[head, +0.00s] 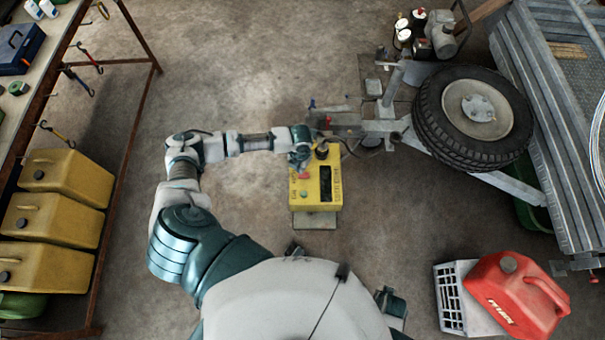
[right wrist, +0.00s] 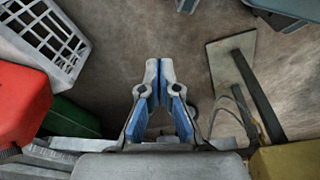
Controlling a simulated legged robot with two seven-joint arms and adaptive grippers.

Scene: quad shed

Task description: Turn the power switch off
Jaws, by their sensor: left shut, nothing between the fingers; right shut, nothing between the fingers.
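A yellow control box (head: 327,200) stands on a stand in the middle of the head view. Its top carries a red part (head: 304,176), a green button (head: 304,194) and a dark slot-like panel. I cannot tell which part is the power switch or how it is set. My left gripper (head: 301,163) is over the box's far left part, close to the red part, and hides some of it. It is shut and empty; whether it touches the box is unclear. My right gripper (right wrist: 160,66) is shut and empty, pointing over bare floor. A yellow corner (right wrist: 288,162) shows at its lower right.
A trailer with a spare wheel (head: 474,116) stands at the far right. A red fuel can (head: 512,296) rests on a white crate (head: 450,300) at the near right. A shelf with yellow containers (head: 52,222) stands left. Floor between shelf and box is clear.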

